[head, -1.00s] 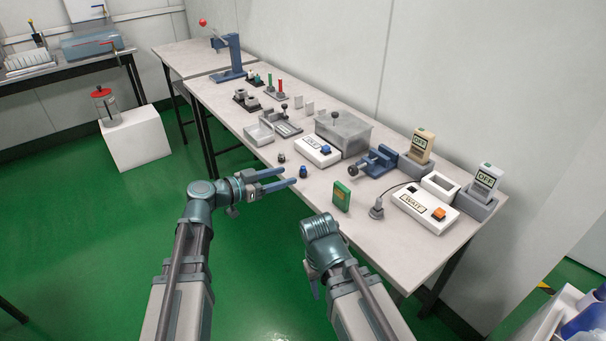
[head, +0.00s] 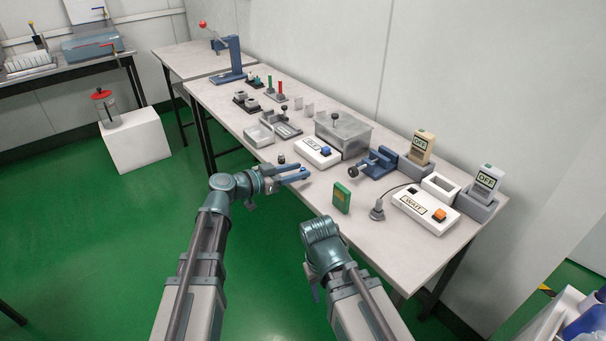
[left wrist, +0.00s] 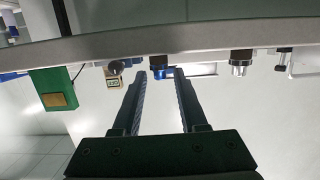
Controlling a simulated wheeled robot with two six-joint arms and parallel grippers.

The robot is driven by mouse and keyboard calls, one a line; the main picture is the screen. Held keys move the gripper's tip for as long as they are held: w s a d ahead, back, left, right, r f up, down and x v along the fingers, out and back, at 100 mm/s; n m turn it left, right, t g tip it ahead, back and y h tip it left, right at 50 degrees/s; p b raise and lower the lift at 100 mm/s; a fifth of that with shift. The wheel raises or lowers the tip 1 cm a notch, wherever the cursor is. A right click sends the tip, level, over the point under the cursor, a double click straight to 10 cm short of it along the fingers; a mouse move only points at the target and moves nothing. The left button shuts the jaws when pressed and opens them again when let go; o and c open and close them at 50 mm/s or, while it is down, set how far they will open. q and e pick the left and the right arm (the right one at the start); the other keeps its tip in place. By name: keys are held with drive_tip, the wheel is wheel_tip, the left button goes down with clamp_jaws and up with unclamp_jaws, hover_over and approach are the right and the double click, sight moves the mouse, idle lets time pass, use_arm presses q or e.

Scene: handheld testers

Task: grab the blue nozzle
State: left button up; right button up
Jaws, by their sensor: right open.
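The blue nozzle (head: 303,170) stands on the near edge of the long table, mostly covered by my left gripper (head: 300,174) in the head view. In the left wrist view, where the picture is upside down, the blue nozzle (left wrist: 158,72) shows between the two fingertips of my left gripper (left wrist: 159,74). The fingers are spread, with a gap on each side of the nozzle, and the nozzle still rests on the table. My right gripper (head: 314,289) is low, in front of the table, largely hidden by its own wrist, and away from the nozzle.
A dark and metal nozzle (head: 282,159) stands left of the blue one. A green block (head: 341,198) is to the right, near a grey plug (head: 377,211). The table edge (head: 250,150) is close.

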use_arm(q)
clamp_jaws()
drive_tip(key=shift+r, duration=0.1)
